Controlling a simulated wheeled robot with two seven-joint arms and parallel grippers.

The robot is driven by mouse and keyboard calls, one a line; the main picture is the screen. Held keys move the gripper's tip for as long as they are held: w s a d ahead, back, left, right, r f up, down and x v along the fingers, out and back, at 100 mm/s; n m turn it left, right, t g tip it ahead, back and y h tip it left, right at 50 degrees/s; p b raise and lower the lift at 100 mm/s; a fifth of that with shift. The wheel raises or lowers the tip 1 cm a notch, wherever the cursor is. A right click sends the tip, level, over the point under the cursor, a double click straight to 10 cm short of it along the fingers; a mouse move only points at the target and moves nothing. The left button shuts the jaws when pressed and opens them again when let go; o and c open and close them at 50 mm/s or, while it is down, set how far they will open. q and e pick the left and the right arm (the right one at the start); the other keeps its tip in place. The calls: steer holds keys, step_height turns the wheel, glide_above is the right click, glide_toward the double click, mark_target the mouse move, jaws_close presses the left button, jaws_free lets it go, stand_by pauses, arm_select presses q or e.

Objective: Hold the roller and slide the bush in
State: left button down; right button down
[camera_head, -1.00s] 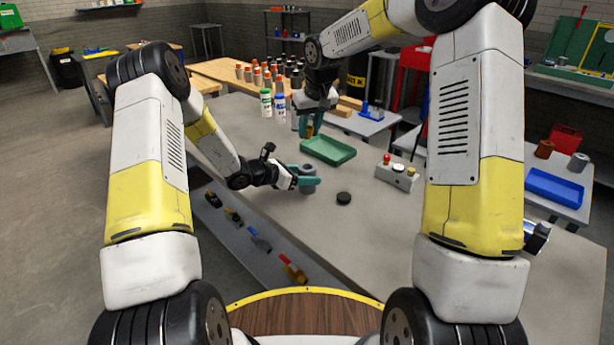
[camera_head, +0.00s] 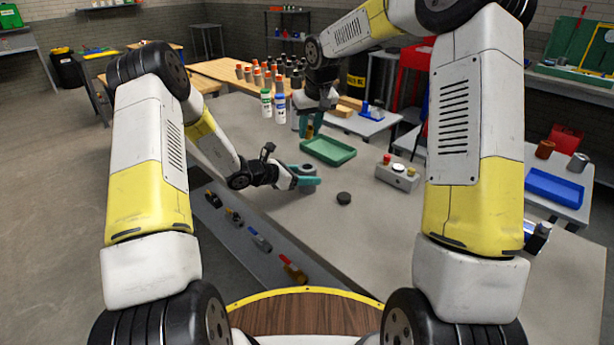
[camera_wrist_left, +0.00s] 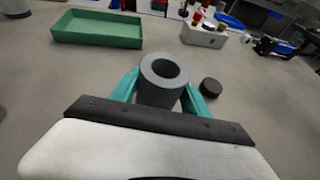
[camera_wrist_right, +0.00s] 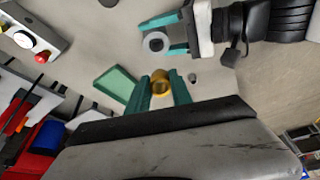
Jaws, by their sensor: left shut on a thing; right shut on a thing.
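The roller, a thick grey cylinder with a hole in its top, stands upright in the left wrist view (camera_wrist_left: 158,96). My left gripper (camera_head: 309,181) is shut around its sides, low near the bench; in the head view only the roller's top (camera_head: 309,168) shows above the fingers. The bush, a small brass ring, shows in the right wrist view (camera_wrist_right: 160,84) between the fingers of my right gripper (camera_wrist_right: 161,88). In the head view my right gripper (camera_head: 306,128) holds it above the bench, beyond the roller and apart from it.
A green tray (camera_head: 328,151) lies right of my right gripper. A black disc (camera_head: 343,198) lies right of the roller. A control box with buttons (camera_head: 397,176) stands further right. Several bottles stand behind.

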steer(key=shift+w+a+f+g+h, duration=0.2)
steer(key=shift+f+g, duration=0.4)
steer(key=shift+f, duration=1)
steer(key=shift+w+d+f+g+h, duration=0.15)
steer(key=shift+f+g+h, duration=0.35)
steer(key=shift+f, duration=1.15)
steer(key=shift+w+a+f+g+h, duration=0.15)
steer(key=shift+f+g, duration=0.55)
steer(key=shift+f, duration=0.9)
steer(key=shift+f, duration=0.6)
steer(key=c, duration=1.1)
jaws_free()
steer(key=shift+o, duration=0.2)
steer(key=shift+s+f, duration=0.1)
step_height(320, 180, up, 12)
steer(key=shift+a+r, duration=0.1)
steer(key=shift+r, duration=0.05)
